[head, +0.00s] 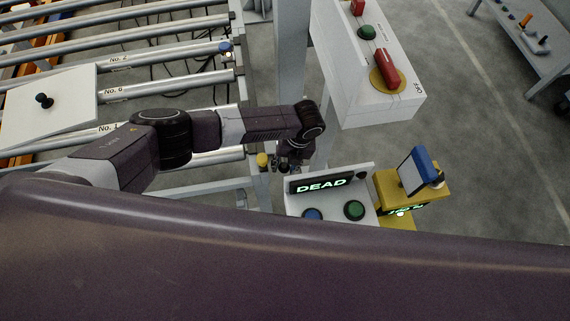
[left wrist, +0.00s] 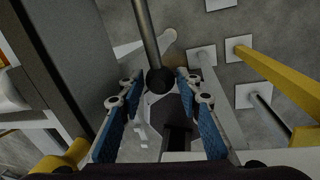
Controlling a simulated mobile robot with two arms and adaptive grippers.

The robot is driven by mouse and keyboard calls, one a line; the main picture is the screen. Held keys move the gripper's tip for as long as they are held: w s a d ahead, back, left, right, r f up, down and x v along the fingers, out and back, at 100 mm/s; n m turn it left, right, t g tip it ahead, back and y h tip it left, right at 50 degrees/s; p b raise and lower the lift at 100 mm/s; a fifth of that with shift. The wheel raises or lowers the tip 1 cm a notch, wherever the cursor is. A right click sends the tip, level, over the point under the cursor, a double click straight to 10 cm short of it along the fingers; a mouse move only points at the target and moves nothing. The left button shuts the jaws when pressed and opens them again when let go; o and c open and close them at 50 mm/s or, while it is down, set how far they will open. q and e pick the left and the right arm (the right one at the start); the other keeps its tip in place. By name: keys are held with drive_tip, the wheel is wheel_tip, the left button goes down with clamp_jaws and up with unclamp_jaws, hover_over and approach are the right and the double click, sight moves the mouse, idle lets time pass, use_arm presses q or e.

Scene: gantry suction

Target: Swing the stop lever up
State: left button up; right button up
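In the left wrist view a grey rod comes down from the top edge and ends in a black ball knob (left wrist: 160,80), which looks like the stop lever. My left gripper (left wrist: 160,92) is open, its two blue-padded fingers apart on either side of the knob. Gaps show between the knob and both pads. In the head view my left gripper (head: 288,163) is small and dark, beside the grey post and behind the DEAD display; the lever cannot be made out there. My right gripper is in neither view.
A white box (head: 345,80) with a red handle on a yellow disc stands right of the post. A white console (head: 361,181) with blue and green buttons and a yellow stand (head: 388,186) are close by. The roller conveyor (head: 170,72) lies left. Open floor is at right.

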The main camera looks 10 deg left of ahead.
use_arm(q)
clamp_jaws()
